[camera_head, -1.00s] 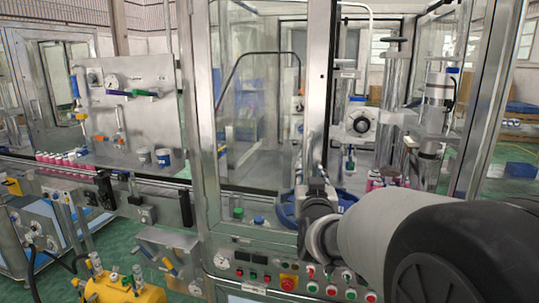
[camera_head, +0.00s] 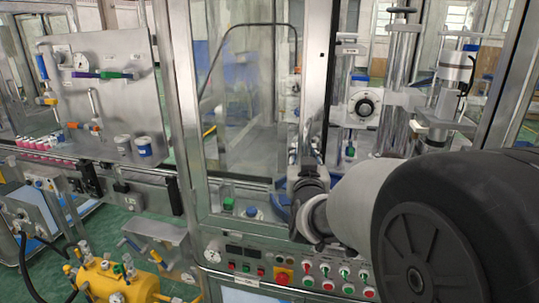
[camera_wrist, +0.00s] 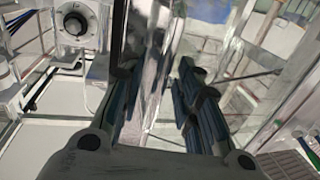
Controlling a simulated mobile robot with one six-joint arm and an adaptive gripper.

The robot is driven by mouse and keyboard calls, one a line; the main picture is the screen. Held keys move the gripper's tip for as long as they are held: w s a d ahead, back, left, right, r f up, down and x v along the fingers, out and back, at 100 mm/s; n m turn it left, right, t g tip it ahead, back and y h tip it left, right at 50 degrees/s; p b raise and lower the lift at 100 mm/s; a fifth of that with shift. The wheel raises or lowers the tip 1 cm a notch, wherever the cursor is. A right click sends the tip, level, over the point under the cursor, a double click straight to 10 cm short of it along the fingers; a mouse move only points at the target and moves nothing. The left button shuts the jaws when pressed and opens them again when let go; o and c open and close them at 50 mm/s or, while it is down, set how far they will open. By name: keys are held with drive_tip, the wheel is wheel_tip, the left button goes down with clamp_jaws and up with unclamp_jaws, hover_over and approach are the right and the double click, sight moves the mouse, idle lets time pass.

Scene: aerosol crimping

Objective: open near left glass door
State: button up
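The near left glass door (camera_head: 245,100) is a clear pane in a metal frame, at the centre of the head view. It looks closed. My gripper (camera_head: 308,180) is at the lower right side of this door, by the upright metal post. In the wrist view the two dark fingers of my gripper (camera_wrist: 157,95) stand apart, on either side of a shiny upright metal strip (camera_wrist: 152,70). I cannot tell whether this strip is the door's handle or frame, or whether the fingers press on it. My arm hides part of the right side.
A control panel with a red button (camera_head: 283,275) lies below the door. A dial unit (camera_head: 365,105) stands behind glass at right. A yellow tank (camera_head: 115,280) is at lower left, and a panel with gauges (camera_head: 105,95) is at left.

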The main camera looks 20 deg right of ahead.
clamp_jaws()
idle(0.6)
